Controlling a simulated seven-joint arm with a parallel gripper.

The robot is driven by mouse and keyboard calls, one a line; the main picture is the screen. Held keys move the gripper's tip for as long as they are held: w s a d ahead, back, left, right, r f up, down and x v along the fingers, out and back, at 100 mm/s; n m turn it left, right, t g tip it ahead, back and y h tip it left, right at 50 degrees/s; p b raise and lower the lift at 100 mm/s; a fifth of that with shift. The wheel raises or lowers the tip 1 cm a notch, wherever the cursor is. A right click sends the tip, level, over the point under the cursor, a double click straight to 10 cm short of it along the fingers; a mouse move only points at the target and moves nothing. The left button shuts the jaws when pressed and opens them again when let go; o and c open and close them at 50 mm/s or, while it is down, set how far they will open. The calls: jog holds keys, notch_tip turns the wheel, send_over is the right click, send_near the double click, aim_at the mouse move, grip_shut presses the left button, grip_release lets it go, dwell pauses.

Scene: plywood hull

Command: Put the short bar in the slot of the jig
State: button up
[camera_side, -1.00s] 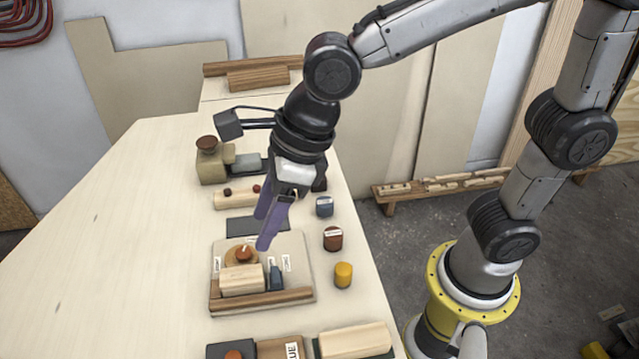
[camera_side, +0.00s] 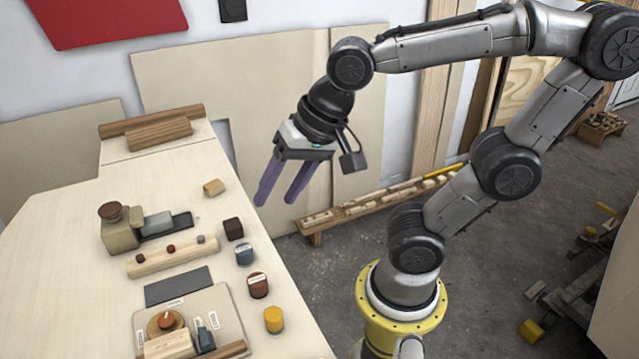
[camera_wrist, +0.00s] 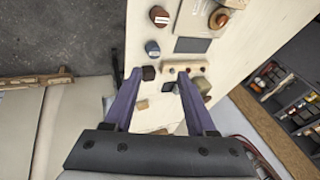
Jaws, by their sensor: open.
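My gripper (camera_side: 275,203) is open and empty, raised beyond the right edge of the table with its purple fingers pointing down. In the wrist view its fingertips (camera_wrist: 159,75) are spread apart. A pale board with small tags (camera_side: 222,314), perhaps the jig, lies at the front of the table and is cut off by the picture's lower edge. It carries a pale wooden block (camera_side: 170,347) and a round wooden piece with a red knob (camera_side: 166,322). A small light wooden block (camera_side: 214,187) lies alone farther back. I cannot tell which piece is the short bar, and no slot shows clearly.
A wooden rail with small pegs (camera_side: 172,258), a dark flat plate (camera_side: 178,286) and a beige block with a brown knob (camera_side: 120,232) stand on the table. A black cube (camera_side: 233,229) and blue (camera_side: 244,254), red-brown (camera_side: 258,285) and yellow (camera_side: 273,319) pieces line its right side. The left side is clear.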

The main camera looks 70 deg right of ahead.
jog(key=s+d+f+n+h, duration=0.1)
jog(key=s+d+n, duration=0.3)
jog(key=n, duration=0.4)
jog(key=shift+s+d+t, duration=0.25)
jog(key=shift+s+t, duration=0.05)
jog(key=shift+s, duration=0.15)
jog(key=shift+o, duration=0.6)
